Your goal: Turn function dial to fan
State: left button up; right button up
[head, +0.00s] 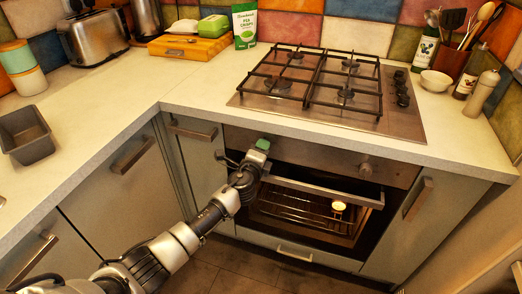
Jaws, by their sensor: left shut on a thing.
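My left gripper (259,152) is at the left end of this panel, shut on the function dial, which the gripper hides. I cannot read the dial's marks or tell its angle. A second round knob (366,168) shows uncovered on the right part of the panel. My right gripper is not in view.
The oven's handle (322,188) runs just below the panel, close to my left gripper. The gas hob (400,122) is above. Cabinet handles (194,130) stick out at left.

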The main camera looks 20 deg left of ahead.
pick_arm(q)
jog(key=shift+f+m, duration=0.1)
jog(key=shift+m, duration=0.4)
jog(key=o, duration=0.9)
jog(key=shift+s, duration=0.5)
jog(key=s, duration=0.3)
jog(key=s+p, duration=0.1)
jog(key=s, duration=0.6)
jog(key=shift+r, duration=0.35)
